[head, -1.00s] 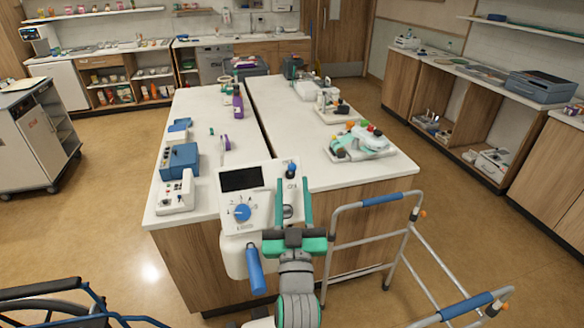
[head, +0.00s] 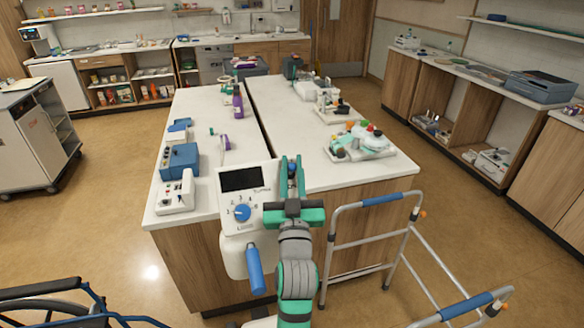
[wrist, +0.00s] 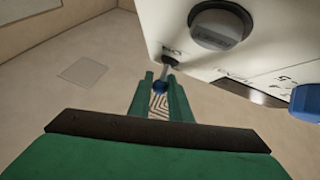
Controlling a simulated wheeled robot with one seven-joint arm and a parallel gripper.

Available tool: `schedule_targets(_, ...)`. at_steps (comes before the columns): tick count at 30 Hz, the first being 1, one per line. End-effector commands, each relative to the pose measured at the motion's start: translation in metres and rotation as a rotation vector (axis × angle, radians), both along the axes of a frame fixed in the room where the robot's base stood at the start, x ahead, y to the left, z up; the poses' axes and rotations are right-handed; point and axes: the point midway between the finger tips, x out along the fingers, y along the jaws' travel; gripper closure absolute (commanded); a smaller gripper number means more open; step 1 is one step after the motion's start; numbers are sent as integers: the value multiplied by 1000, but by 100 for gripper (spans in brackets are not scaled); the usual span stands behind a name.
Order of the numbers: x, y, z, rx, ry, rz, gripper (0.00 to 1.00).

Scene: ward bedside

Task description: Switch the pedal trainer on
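The pedal trainer (head: 232,208) is a white unit with a dark screen, a blue dial (head: 242,212) and a crank with a blue handle (head: 255,270). Its toggle switch (head: 291,169), a thin metal lever with a blue ball tip, is at the panel's upper right. My gripper (head: 291,161) has its fingers drawn in on either side of the ball. In the wrist view the blue tip (wrist: 160,87) sits between the fingers and seems to touch both. A dark round button (wrist: 221,26) and the dial also show there. The gripper hides that button in the head view.
A walking frame (head: 381,200) stands close on the right. Behind the trainer is a table (head: 290,130) bearing trays and blue and white devices. A wheelchair (head: 60,298) is at the lower left. Open floor lies left of the table.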

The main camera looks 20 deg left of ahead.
Motion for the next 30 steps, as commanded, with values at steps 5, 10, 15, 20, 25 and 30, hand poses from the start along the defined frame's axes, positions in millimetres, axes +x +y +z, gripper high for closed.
schedule_targets(5,0,0,0,2,-2,1,100)
schedule_targets(10,0,0,-3,26,-40,1,100)
schedule_targets(15,-3,-2,-5,77,-117,2,100)
schedule_targets(20,-5,-3,-7,127,-189,2,100)
schedule_targets(25,-7,-5,-8,173,-258,0,100)
schedule_targets(30,-9,-5,-9,199,-295,2,100)
